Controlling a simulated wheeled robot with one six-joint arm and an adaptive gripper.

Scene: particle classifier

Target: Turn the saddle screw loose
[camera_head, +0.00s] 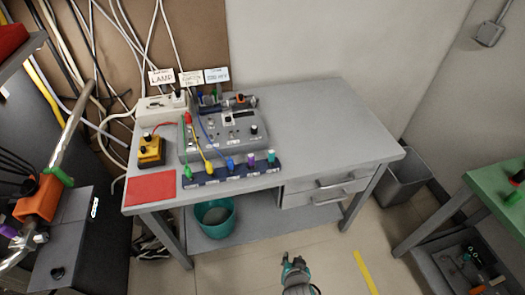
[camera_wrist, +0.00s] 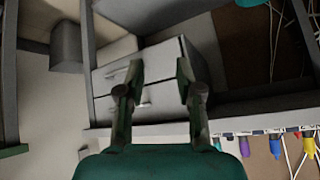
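My gripper (camera_head: 292,262) is low over the floor in front of the grey table in the head view. In the wrist view my gripper (camera_wrist: 160,72) has its two fingers apart with nothing between them. At the left edge of the head view an orange block (camera_head: 40,198) sits by a slanted metal rod (camera_head: 75,130), with a green knob (camera_head: 60,177) beside it. I cannot tell for sure which part is the saddle screw. My gripper is far from the orange block and touches nothing.
The grey table (camera_head: 330,125) bears a grey control box (camera_head: 215,147), a yellow box (camera_head: 150,150), a red mat (camera_head: 150,189) and several coloured plugs. A teal bucket (camera_head: 215,222) is below. A green table (camera_head: 490,185) stands right.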

